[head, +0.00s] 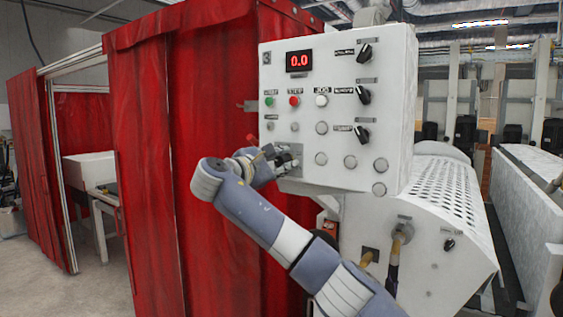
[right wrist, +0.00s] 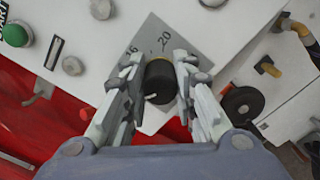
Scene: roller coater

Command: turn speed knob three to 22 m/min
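The control panel (head: 335,120) is a white box marked 3, with a red display (head: 299,61) reading 0.0. Speed knob three (right wrist: 160,82) is a black round knob on a grey dial plate (right wrist: 170,42) in the right wrist view. The figures 16 and 20 show on the plate above the knob; the rest of the scale is hidden. A white mark shows at the knob's lower left. My right gripper (right wrist: 160,75) has its fingers on both sides of the knob, closed in on it. In the head view my right gripper (head: 288,160) hides the knob. My left gripper is not in view.
Above the knob are green (head: 269,102), red (head: 294,100) and white (head: 321,100) buttons. Black selector switches (head: 363,95) line the panel's right side. Red curtains (head: 180,150) hang close on the left. A perforated white cover (head: 440,190) stands below right.

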